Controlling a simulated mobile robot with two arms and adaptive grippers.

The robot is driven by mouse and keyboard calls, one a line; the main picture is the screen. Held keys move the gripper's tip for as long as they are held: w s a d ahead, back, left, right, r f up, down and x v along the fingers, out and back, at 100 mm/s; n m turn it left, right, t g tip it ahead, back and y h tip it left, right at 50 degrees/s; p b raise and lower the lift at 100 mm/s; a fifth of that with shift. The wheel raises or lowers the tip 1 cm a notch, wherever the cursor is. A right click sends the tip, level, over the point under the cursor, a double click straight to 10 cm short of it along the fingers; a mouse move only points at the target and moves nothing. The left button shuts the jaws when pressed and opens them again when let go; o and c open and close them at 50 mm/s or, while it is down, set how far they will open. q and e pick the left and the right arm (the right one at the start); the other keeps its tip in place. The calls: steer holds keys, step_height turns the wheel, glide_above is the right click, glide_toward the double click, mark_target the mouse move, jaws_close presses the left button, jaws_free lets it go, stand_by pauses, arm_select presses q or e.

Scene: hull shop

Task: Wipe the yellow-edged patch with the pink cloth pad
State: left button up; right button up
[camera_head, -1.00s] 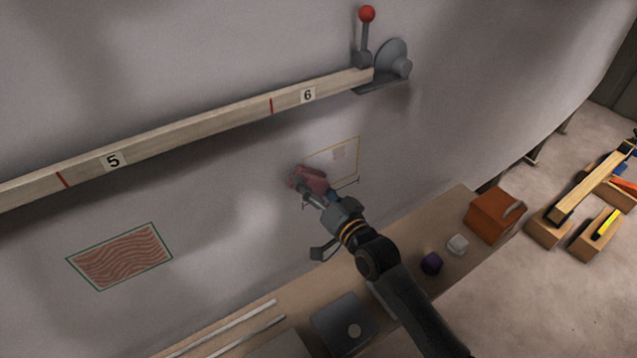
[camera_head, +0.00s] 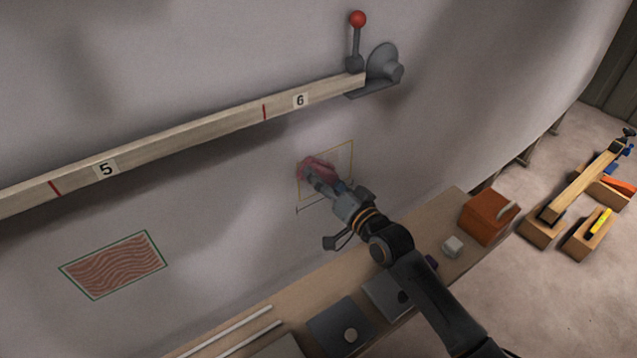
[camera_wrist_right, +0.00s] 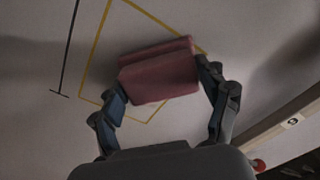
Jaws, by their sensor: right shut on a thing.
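The yellow-edged patch (camera_head: 345,163) is a thin yellow outline on the grey curved hull wall. The pink cloth pad (camera_head: 316,166) lies over its left and upper part in the head view. My right gripper (camera_head: 321,181) is shut on the pad, with a finger at each side. In the right wrist view the pad (camera_wrist_right: 158,76) sits between the fingers (camera_wrist_right: 160,88) and hides the middle of the patch (camera_wrist_right: 112,42). I cannot tell whether the pad touches the wall. My left gripper is not in view.
A numbered wooden rail (camera_head: 200,137) crosses the wall above, ending at a red-knobbed lever (camera_head: 357,40). A green-edged striped patch (camera_head: 115,265) is at left.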

mark_target(333, 168)
steer(key=shift+w+d+f+b, duration=0.15)
steer(key=shift+w+d+b, duration=0.4)
steer(key=shift+d, duration=0.4)
steer(key=shift+w+d+f+b, duration=0.1)
steer(key=shift+w+d+b, duration=0.5)
steer(key=shift+d+b, duration=0.1)
steer(key=shift+w+d, duration=0.35)
steer(key=shift+d, duration=0.1)
steer(key=shift+w+d+b, duration=0.5)
steer(key=shift+d+b, duration=0.2)
steer(key=shift+b, duration=0.4)
steer(key=shift+w+d+b, duration=0.35)
steer(key=shift+d, duration=0.15)
steer(key=shift+w+d+b, duration=0.45)
steer(key=shift+d+b, duration=0.1)
steer(key=shift+b, duration=0.5)
steer(key=shift+w+d+b, duration=0.35)
steer(key=shift+d+b, duration=0.1)
